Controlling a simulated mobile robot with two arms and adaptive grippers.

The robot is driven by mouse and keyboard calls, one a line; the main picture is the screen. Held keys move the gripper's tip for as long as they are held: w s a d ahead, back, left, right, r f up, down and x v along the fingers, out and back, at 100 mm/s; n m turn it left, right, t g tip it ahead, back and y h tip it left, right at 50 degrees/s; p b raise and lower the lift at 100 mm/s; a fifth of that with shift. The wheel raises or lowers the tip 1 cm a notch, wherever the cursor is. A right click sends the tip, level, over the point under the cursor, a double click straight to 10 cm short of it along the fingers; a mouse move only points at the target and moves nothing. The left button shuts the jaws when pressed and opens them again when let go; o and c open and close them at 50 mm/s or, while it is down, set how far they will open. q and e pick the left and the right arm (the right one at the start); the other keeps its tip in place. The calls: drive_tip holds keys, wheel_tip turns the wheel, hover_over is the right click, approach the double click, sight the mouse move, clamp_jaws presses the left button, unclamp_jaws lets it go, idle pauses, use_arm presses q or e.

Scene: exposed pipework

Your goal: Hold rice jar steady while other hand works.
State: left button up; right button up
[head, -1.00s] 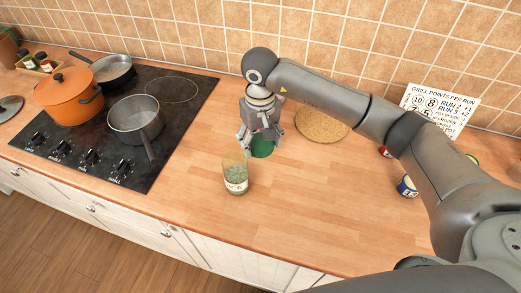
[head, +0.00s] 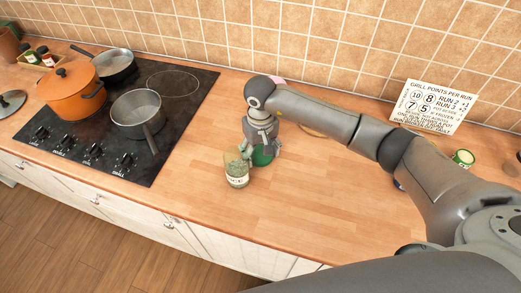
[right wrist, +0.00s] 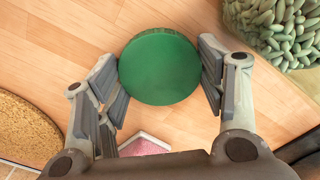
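The rice jar (head: 237,172) is clear glass with a pale label and greenish grains. It stands upright on the wooden counter, right of the stove. My left gripper is out of view.
The stove (head: 180,95) holds an orange pot (head: 70,95) and two pans. A cork mat (right wrist: 25,130) lies behind my right gripper. The front counter is clear.

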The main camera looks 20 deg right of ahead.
drive_tip(key=shift+o, duration=0.7)
drive_tip(key=shift+r, duration=0.1)
